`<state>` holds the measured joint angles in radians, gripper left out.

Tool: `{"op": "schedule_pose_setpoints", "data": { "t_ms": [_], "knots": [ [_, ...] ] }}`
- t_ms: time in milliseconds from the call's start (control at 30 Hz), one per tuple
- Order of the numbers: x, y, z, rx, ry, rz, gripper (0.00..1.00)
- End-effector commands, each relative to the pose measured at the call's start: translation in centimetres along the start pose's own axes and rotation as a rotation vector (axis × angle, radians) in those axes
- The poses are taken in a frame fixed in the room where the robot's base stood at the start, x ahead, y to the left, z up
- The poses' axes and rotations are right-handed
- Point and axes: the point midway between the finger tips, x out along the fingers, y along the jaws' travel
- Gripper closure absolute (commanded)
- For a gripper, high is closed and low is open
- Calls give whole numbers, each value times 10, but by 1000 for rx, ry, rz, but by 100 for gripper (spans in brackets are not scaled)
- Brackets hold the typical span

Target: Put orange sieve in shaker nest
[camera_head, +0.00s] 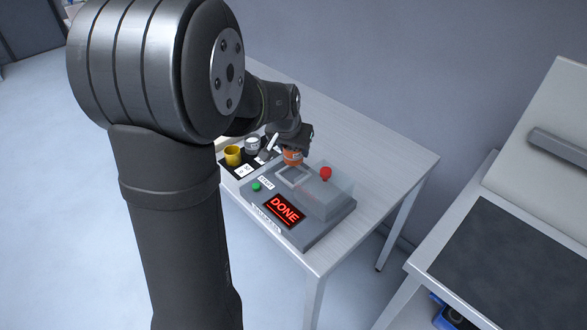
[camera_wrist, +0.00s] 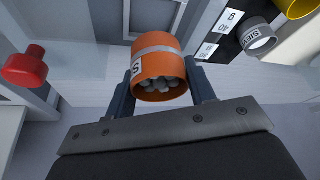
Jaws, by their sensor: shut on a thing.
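The orange sieve (camera_wrist: 160,67) is a short orange cylinder with a grey band and a white label. My gripper (camera_wrist: 161,92) is shut on it, with one finger on each side. In the wrist view its near end shows several grey lumps inside. In the head view the sieve (camera_head: 292,157) is held by my gripper (camera_head: 292,148) at the back edge of the grey shaker (camera_head: 313,208). The shaker's square nest (camera_head: 293,175) lies just in front of the sieve and looks empty. I cannot tell whether the sieve touches the shaker.
The shaker has a red knob (camera_head: 325,173), a green button (camera_head: 256,186) and a display (camera_head: 285,211) reading DONE in red. A yellow cup (camera_head: 232,155) and a grey cup (camera_head: 252,145) stand on a black mat to the left. The table's right side is clear.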

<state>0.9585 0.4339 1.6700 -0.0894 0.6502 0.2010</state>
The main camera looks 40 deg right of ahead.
Motion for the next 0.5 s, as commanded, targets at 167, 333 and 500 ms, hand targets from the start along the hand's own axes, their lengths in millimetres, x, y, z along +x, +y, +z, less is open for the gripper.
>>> {"op": "schedule_pose_setpoints", "data": {
  "t_ms": [167, 333, 500],
  "knots": [
    [23, 0, 10, 0, -1, 0, 74],
    [36, 0, 14, 0, -1, 0, 74],
    [58, 0, 24, 1, -3, 0, 74]
  ]
}}
